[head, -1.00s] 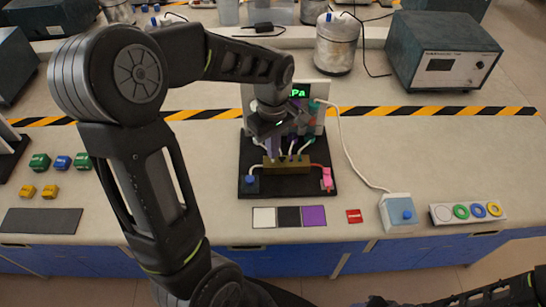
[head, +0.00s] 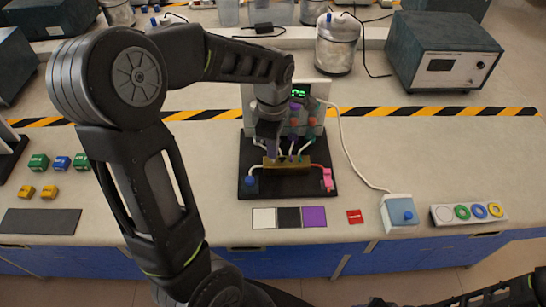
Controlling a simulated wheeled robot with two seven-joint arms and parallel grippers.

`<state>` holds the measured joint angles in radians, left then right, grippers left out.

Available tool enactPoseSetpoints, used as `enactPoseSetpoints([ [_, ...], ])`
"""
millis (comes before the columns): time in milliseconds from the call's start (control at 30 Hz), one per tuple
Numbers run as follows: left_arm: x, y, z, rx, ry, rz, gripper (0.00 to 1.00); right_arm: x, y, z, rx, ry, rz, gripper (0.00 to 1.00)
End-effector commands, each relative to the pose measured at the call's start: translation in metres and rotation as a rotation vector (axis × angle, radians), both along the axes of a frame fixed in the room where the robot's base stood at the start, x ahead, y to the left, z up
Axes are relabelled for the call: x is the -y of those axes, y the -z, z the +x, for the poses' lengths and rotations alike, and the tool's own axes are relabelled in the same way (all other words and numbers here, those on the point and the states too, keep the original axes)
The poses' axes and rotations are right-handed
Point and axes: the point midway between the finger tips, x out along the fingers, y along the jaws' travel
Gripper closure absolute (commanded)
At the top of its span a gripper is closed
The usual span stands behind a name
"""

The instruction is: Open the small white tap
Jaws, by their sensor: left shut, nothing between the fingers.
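A brass manifold block (head: 290,169) sits on a black base board (head: 250,190), with white and pink-red tubes running to it. My left gripper (head: 270,152) is shut and empty, pointing down just above the left half of the brass block. I cannot tell whether it touches anything. I cannot pick out the small white tap; the gripper covers part of this area. My right gripper is not in view; only my right arm shows at the bottom right.
A pink clip (head: 328,180) and a blue-topped part (head: 250,181) stand at the board's front corners. White, black and purple squares (head: 289,217) lie in front. A pale box with a blue button (head: 402,212) is cabled to the unit.

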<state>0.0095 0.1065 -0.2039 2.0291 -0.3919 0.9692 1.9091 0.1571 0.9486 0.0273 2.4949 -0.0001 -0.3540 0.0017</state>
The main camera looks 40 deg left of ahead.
Motion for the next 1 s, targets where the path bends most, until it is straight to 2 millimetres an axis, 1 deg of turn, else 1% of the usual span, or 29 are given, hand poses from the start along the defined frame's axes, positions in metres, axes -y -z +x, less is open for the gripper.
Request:
enactPoseSetpoints([
  [67,0.0002,0.0001,0.0001,0.000,-0.075,0.000,1.00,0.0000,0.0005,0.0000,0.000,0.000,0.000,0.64],
  [300,0.0002,-0.0003,0.0001,0.000,-0.448,0.000,1.00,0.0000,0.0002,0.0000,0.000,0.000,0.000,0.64],
  [400,0.0001,-0.0002,-0.0001,0.000,-0.541,0.000,1.00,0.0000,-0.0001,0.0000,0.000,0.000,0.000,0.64],
  [500,0.0002,0.0000,0.0000,0.000,-0.568,0.000,1.00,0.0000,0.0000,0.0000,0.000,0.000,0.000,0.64],
  [667,0.0001,0.0000,-0.0001,0.000,-0.566,0.000,1.00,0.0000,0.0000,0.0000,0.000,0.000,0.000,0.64],
  [833,0.0001,0.0001,-0.0001,0.000,-0.565,0.000,0.88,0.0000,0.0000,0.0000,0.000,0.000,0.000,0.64],
  [1000,0.0001,0.0000,-0.0001,0.000,-0.564,0.000,0.88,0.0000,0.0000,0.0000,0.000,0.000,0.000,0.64],
])
